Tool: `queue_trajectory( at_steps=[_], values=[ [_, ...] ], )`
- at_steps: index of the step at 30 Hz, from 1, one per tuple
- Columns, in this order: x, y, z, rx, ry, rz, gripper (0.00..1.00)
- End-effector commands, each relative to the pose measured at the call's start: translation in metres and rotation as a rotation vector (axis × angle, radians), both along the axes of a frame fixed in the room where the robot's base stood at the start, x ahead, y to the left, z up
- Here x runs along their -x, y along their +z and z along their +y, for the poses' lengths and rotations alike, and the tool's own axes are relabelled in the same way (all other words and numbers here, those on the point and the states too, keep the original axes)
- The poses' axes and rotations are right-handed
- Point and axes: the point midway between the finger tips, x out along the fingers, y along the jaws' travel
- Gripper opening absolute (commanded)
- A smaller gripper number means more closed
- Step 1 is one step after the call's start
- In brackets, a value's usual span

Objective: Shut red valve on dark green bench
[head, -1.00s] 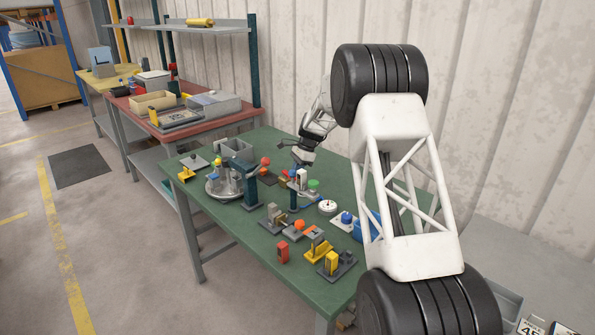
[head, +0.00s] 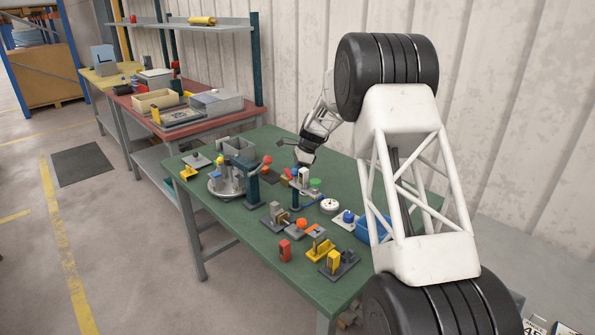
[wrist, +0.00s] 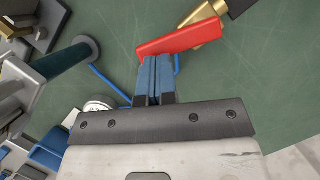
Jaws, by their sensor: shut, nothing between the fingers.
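The red valve handle (wrist: 180,40) is a flat red lever on the green bench, near the top middle of the wrist view. It joins a brass valve body (wrist: 203,12) at the top edge. My gripper (wrist: 155,60) is shut and empty, its blue fingertips overlapping the handle's lower left edge in the picture. I cannot tell whether they touch it. In the head view my gripper (head: 304,157) is over the far side of the dark green bench (head: 225,225). The valve is small and hard to make out there.
A dark teal post (head: 251,185) with a red ball stands left of my gripper. A blue cable (wrist: 108,82) runs beside the fingers. A white round dial (head: 329,206) and several small fixtures crowd the bench.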

Motion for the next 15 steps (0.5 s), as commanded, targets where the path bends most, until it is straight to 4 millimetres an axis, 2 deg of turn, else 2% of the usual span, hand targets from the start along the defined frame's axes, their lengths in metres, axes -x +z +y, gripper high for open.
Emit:
queue_trajectory(
  at_steps=[15],
  values=[
    [0.0043, -0.0023, 0.0039, 0.0, -0.093, 0.003, 0.0]
  ],
)
